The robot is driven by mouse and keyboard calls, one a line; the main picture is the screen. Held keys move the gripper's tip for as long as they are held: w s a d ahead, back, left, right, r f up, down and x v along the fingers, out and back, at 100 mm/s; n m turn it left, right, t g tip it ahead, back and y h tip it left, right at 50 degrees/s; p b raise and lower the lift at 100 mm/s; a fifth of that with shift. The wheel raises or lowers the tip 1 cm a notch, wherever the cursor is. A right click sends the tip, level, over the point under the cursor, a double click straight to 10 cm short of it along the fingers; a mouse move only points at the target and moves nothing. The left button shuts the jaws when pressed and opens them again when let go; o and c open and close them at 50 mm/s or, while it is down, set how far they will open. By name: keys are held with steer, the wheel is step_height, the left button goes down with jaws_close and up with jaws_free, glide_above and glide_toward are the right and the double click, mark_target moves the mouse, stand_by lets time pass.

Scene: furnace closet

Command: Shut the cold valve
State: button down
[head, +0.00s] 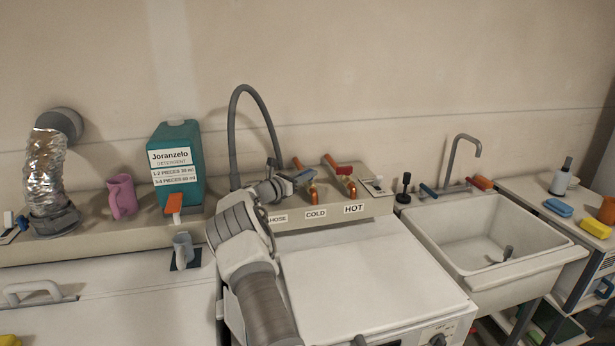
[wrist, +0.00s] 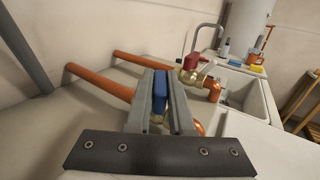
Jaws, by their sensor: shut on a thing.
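The cold valve's blue handle (wrist: 159,92) lies between the two grey jaws of my gripper (wrist: 160,80) in the wrist view. My gripper (head: 298,178) is shut on it. In the head view the gripper reaches in from the left, above the COLD label (head: 316,213), and hides most of the valve. The cold valve's copper pipe (wrist: 98,83) runs out to the left behind the jaws in the wrist view. The valve body under the handle is mostly covered, so the handle's exact angle to the pipe is hard to tell.
The hot valve with a red handle (head: 344,170) stands just right of the cold one. A grey hose (head: 233,130) arches up behind my arm. A white sink (head: 480,240) is further right.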

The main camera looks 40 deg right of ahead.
steer(key=shift+w+m+g+b, duration=0.1)
steer(key=shift+m+g+b, duration=0.9)
steer(key=shift+g+b, duration=0.45)
stand_by(0.3)
steer(key=c, duration=0.8)
jaws_free()
steer(key=shift+a, duration=0.1)
steer(key=a, duration=0.4)
steer(key=w+a, duration=0.1)
steer(key=a, duration=0.2)
steer(key=a+b, duration=0.1)
steer(key=a, duration=0.3)
steer(key=shift+w+a, duration=0.3)
steer(key=shift+a, duration=0.05)
